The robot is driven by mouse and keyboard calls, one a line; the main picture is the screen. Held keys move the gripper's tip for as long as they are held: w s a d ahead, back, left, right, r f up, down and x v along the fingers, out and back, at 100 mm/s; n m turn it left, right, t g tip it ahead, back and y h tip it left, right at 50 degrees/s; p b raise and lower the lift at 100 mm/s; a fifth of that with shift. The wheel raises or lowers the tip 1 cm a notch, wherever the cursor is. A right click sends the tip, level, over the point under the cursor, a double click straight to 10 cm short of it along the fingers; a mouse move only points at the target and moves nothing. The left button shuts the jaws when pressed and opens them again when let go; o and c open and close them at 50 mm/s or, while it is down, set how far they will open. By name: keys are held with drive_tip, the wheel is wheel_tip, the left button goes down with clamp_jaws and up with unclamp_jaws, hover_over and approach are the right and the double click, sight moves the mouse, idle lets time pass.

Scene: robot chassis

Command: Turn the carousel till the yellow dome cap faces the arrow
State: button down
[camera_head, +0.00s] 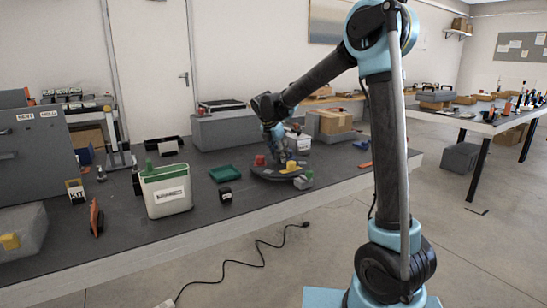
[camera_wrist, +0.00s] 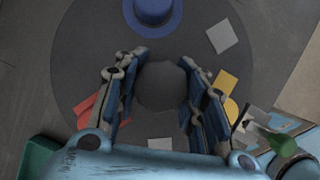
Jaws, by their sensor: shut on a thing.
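The carousel is a dark round disc (camera_wrist: 150,20) filling most of the wrist view, and it also shows on the bench in the head view (camera_head: 268,176). My gripper (camera_wrist: 162,80) is over its middle, its two fingers on either side of a dark grey central knob (camera_wrist: 166,88), shut on it. A blue brimmed dome cap (camera_wrist: 153,10) is at the top of the disc. A yellow piece (camera_wrist: 226,82) lies to the right, partly hidden by a finger; its full shape cannot be told. A red piece (camera_wrist: 86,110) shows at left behind the other finger. I cannot make out the arrow clearly.
Light grey square patches (camera_wrist: 222,36) lie on the disc. A green-and-grey object (camera_wrist: 268,138) stands near its lower right edge.

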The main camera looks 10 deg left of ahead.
drive_tip(key=shift+w, duration=0.1)
drive_tip(key=c, duration=1)
unclamp_jaws()
drive_tip(key=shift+r, duration=0.15)
drive_tip(key=v, duration=1.1)
drive_tip(key=shift+a+r, duration=0.1)
drive_tip(key=shift+r, duration=0.15)
